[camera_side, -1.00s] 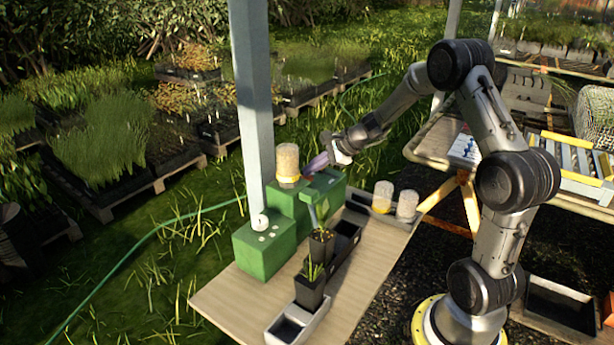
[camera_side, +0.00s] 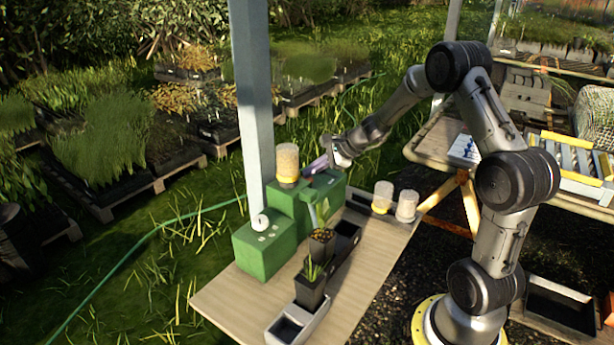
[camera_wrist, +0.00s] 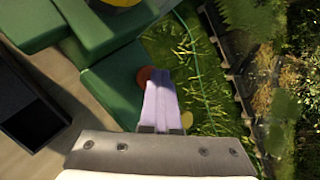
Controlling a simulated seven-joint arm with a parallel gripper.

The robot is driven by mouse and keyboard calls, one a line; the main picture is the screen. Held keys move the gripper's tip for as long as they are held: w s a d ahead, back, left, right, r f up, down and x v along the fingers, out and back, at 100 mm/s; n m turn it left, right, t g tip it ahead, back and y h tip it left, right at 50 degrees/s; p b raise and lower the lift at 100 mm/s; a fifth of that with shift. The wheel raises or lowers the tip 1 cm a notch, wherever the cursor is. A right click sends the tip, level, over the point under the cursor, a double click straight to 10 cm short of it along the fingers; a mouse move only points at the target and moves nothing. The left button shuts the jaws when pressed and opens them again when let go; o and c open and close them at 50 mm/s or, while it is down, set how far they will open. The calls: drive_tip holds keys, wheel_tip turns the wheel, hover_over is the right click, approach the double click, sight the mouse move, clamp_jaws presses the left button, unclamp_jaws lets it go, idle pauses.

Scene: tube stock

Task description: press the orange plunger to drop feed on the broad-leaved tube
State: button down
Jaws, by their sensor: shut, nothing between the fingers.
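The green feed dispenser (camera_side: 318,193) carries a clear hopper (camera_side: 286,160) with a yellow collar. The orange plunger (camera_wrist: 143,75) shows in the wrist view at the edge of a green block, partly covered by my fingertips; I cannot tell whether they touch it. In the side view the plunger is not clearly seen. My gripper (camera_side: 308,170) is shut and empty, its pale purple fingers (camera_wrist: 160,102) at the dispenser's upper part. A broad-leaved plant in a black tube (camera_side: 321,248) stands in the tray below the spout. A narrow-leaved tube (camera_side: 311,292) stands nearer the camera.
A lower green box (camera_side: 265,250) with a round white knob (camera_side: 259,222) stands beside the post (camera_side: 254,100). Two feed-filled cups (camera_side: 382,196) (camera_side: 407,205) stand at the bench's right back. The bench's front right (camera_side: 350,300) is bare.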

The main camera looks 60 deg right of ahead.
sight(311, 180)
drive_tip(key=shift+r, duration=1.15)
drive_tip(key=shift+r, duration=0.1)
drive_tip(key=shift+r, duration=2.45)
